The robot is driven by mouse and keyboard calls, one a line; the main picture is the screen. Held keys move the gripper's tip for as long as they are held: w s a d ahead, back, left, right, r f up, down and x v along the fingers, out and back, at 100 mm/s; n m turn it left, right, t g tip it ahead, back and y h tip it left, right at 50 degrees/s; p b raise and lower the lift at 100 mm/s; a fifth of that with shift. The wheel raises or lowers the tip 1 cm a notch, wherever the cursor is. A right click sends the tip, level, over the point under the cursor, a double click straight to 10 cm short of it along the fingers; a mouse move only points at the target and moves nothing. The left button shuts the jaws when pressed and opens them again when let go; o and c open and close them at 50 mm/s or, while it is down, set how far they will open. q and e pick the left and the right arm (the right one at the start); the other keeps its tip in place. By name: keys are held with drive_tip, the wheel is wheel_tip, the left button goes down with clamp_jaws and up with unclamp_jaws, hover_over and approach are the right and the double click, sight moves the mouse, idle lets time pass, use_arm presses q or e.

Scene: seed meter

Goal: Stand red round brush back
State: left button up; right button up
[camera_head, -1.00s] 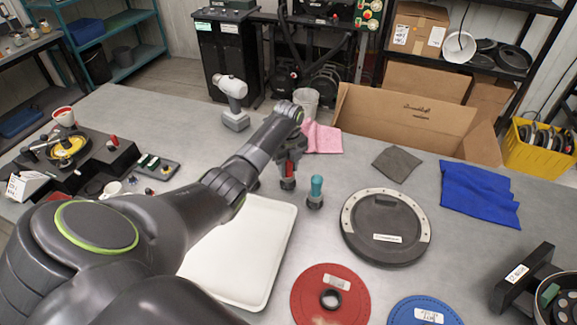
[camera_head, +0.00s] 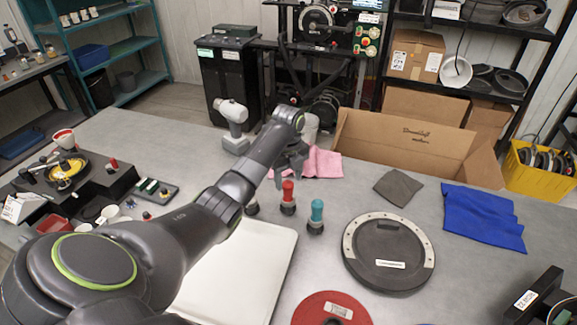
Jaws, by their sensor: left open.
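The red round brush (camera_head: 288,198) stands upright on the grey table, its red top up and its dark base down. A teal brush (camera_head: 316,217) stands upright just to its right. A third dark-based piece (camera_head: 252,207) stands to its left, partly hidden by my arm. My left gripper (camera_head: 291,174) is open, above and just behind the red brush in the picture, and holds nothing that I can see. A gap shows between it and the brush top. My right gripper is not in view.
A white tray (camera_head: 262,262) lies in front of the brushes. A dark round disc (camera_head: 388,252) lies to the right, with a red disc (camera_head: 330,312) nearer. A pink cloth (camera_head: 322,163) and a cordless tool (camera_head: 233,125) are behind. A blue cloth (camera_head: 483,217) lies at right.

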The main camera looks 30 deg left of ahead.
use_arm(q)
wheel_tip(320, 180, up, 6)
drive_tip(key=shift+r, duration=0.2)
drive_tip(key=shift+f, duration=0.1)
idle(0.5)
